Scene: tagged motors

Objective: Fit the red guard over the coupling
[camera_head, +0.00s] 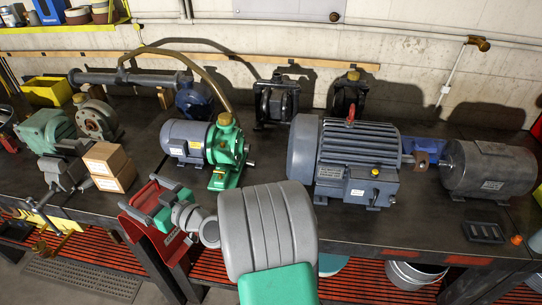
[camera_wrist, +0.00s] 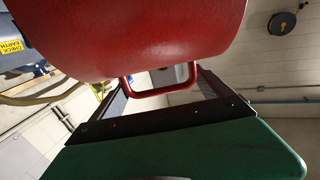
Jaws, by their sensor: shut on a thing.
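The red guard (camera_wrist: 140,40) is a curved red shell with a loop handle (camera_wrist: 160,88); it fills the top of the wrist view. My gripper (camera_wrist: 162,82) is shut on the handle. In the head view my gripper is at the front left, over the table's front edge, with parts of the red guard (camera_head: 174,250) showing around it; my arm hides some of it. The coupling (camera_head: 421,161) is a small brownish piece on the shaft between the large grey-blue motor (camera_head: 358,145) and the grey cylindrical machine (camera_head: 490,170), well right of the guard.
A smaller grey motor with a green pump (camera_head: 225,150) stands behind my gripper. A black tray (camera_head: 484,232) lies front right. Bare tabletop lies in front of the large motor.

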